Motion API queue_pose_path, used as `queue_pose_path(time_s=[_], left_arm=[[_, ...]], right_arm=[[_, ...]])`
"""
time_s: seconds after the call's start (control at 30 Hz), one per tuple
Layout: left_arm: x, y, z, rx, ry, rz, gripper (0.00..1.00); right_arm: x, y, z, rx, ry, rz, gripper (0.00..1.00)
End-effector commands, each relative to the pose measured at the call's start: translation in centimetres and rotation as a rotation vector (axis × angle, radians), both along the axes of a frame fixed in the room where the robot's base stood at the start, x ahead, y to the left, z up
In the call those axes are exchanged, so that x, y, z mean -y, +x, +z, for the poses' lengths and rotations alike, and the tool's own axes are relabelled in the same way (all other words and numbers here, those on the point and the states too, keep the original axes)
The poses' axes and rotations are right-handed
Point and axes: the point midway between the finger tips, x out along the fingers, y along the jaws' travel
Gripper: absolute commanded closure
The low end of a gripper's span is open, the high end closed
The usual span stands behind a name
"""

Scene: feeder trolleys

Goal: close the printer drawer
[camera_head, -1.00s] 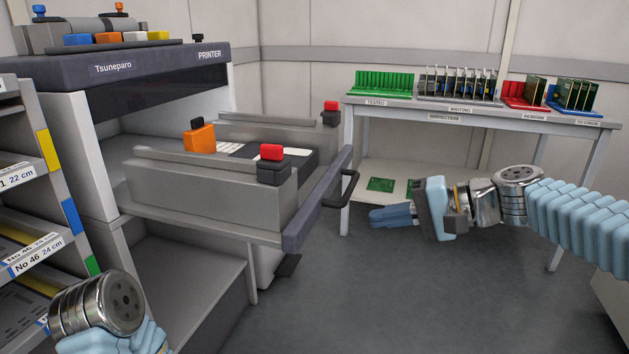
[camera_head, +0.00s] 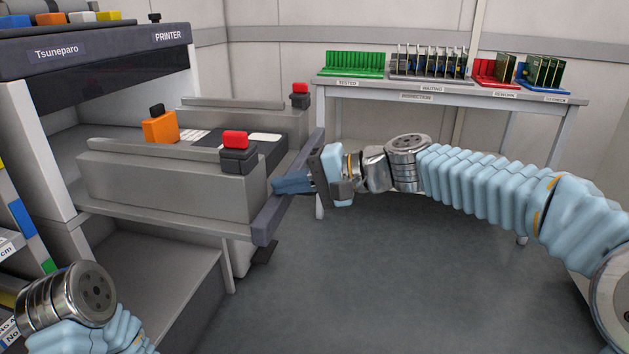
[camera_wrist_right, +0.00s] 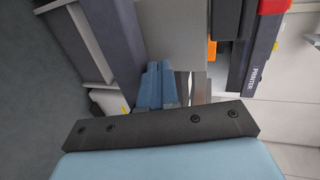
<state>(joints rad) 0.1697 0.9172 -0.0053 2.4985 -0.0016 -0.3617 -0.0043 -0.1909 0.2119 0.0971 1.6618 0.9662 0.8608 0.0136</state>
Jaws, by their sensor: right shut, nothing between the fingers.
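The printer (camera_head: 95,63) stands at the left in the head view. Its grey drawer (camera_head: 170,188) is pulled out, with a dark front bar (camera_head: 268,222) along its right end. My right gripper (camera_head: 278,184) is shut and empty, its blue fingers at the outer face of the bar; I cannot tell whether they touch. The gripper hides the middle of the bar, and the handle is not visible. In the right wrist view the shut fingers (camera_wrist_right: 157,85) point at the bar (camera_wrist_right: 112,50). My left arm shows at the lower left; its gripper is out of view.
A table (camera_head: 440,92) at the back holds green, grey, red and blue board racks. Labelled shelves (camera_head: 12,245) stand at the left edge. Red-topped clamps (camera_head: 236,150) and an orange block (camera_head: 160,127) sit on the drawer. The floor (camera_head: 380,280) in front is clear.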

Motion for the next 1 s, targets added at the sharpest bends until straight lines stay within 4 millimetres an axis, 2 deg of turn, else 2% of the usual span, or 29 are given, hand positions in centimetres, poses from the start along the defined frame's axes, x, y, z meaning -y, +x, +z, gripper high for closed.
queue_pose_path(time_s=[0.13, 0.67, 0.87, 1.0], left_arm=[[0.0, 0.0, 0.1, 0.001, 0.0, 0.0, 0.58], [0.0, 0.0, 0.3, 0.001, 0.001, 0.0, 0.58], [0.1, -0.1, 1.1, -0.001, -0.002, -0.003, 0.58], [0.4, -0.2, 2.1, -0.003, -0.006, -0.008, 0.58]], right_arm=[[-1.0, 0.3, 0.0, 0.0, 0.0, 0.0, 1.0], [-1.7, 0.5, 0.0, -0.002, -0.001, 0.001, 1.0], [-4.9, 1.5, 0.1, -0.004, 0.0, 0.004, 1.0], [-8.8, 2.7, 0.2, -0.003, -0.001, 0.005, 1.0]])
